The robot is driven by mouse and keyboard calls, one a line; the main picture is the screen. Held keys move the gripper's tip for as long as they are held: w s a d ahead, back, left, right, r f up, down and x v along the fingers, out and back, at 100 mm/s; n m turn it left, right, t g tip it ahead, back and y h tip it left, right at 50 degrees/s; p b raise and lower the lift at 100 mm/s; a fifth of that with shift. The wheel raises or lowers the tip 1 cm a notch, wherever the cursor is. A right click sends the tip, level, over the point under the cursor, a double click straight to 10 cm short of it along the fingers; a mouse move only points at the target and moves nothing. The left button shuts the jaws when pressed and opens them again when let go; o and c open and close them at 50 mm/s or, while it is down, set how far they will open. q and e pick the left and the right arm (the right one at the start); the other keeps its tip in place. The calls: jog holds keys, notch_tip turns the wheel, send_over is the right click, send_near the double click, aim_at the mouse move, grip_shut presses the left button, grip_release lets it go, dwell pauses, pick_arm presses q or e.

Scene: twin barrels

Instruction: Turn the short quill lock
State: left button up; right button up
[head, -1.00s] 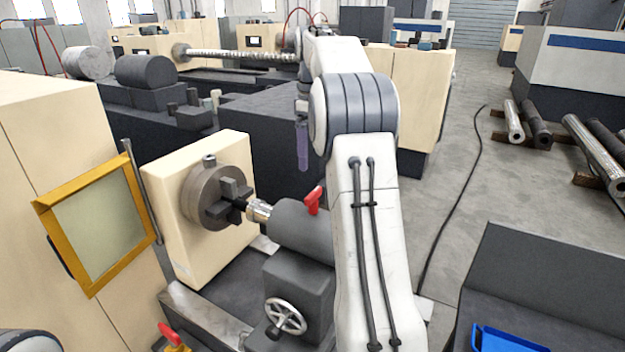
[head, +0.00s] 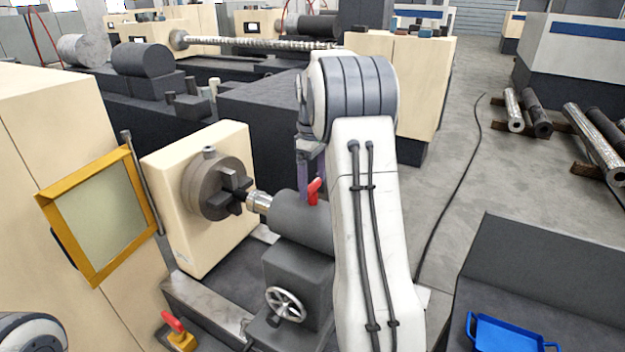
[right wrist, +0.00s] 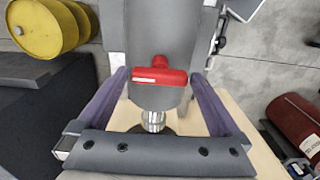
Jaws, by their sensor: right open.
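The short quill lock is, as far as I can tell, the red lever (head: 314,191) on top of the dark grey tailstock barrel (head: 290,219). In the right wrist view the red lever (right wrist: 160,76) lies crosswise between the two purple fingers of my right gripper (right wrist: 158,82). The fingers are spread, with a gap on each side of the lever. In the head view my right gripper (head: 311,164) points down at the lever, partly hidden by my arm. My left gripper is out of view.
A chuck (head: 217,187) faces the tailstock, with a shiny quill (head: 259,202) between. A handwheel (head: 285,304) sits below the barrel. Another red lever (head: 173,321) on a yellow block is at lower left. A yellow-framed door (head: 71,265) stands left; a blue tray (head: 505,338) lies right.

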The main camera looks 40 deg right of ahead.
jog(key=c, duration=1.1)
jog(key=shift+m, duration=0.4)
jog(key=m+p, duration=0.1)
jog(key=m, duration=0.2)
jog(key=shift+m, duration=0.3)
jog(key=m+p, duration=0.1)
jog(key=m, duration=0.8)
jog(key=shift+m+p, duration=0.45)
jog(key=shift+m, duration=1.85)
